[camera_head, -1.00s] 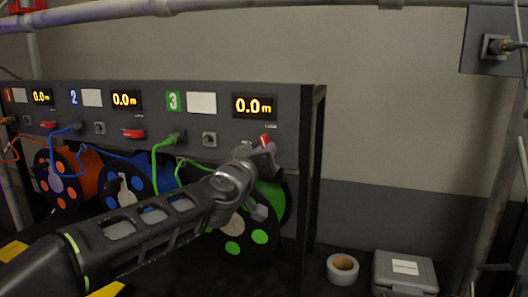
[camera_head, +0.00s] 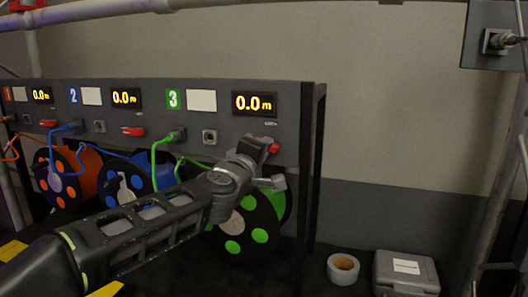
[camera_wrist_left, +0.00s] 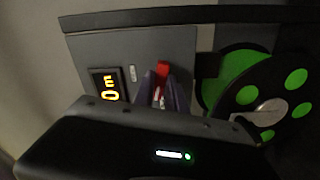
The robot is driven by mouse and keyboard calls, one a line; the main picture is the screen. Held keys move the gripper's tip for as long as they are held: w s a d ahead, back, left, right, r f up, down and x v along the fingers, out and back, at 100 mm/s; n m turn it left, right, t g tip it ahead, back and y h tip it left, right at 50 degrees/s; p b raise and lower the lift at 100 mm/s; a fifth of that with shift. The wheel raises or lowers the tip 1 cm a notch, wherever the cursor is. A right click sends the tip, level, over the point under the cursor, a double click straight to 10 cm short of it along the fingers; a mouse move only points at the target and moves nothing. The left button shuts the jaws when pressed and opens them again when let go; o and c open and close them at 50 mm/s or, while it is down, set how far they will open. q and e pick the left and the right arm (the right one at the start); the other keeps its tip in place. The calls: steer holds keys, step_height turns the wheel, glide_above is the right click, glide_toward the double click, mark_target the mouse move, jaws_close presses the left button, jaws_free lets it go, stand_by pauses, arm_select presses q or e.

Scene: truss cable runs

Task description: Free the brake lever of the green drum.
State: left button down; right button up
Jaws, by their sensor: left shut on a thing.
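The green drum (camera_head: 262,235), black-flanged with green discs, sits under the panel section marked 3. Its red brake lever (camera_head: 274,148) is on the panel below the 0.0 m display (camera_head: 254,103). My left gripper (camera_head: 262,148) is shut on this lever, its red tip sticking out to the right. In the left wrist view, the red lever (camera_wrist_left: 162,70) shows between the fingers (camera_wrist_left: 160,97), with the green drum (camera_wrist_left: 222,82) to the right. The lever's base is hidden by the gripper. The small label above it is unreadable. My right gripper is not in view.
Blue (camera_head: 125,182) and orange (camera_head: 62,178) drums stand to the left with their own red levers (camera_head: 133,131). A green cable (camera_head: 158,150) hangs from a panel socket. A tape roll (camera_head: 342,268) and grey case (camera_head: 405,272) lie at the right.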

arm_select(q)
steer(key=shift+n+b, duration=0.3)
steer(key=shift+n, duration=1.3)
steer(key=c, duration=1.4)
jaws_free()
steer(key=shift+o, duration=0.2)
steer(key=b+v, duration=0.1)
steer(key=v, duration=0.6)
steer(key=shift+s+a, duration=0.15)
steer(key=shift+s, duration=0.2)
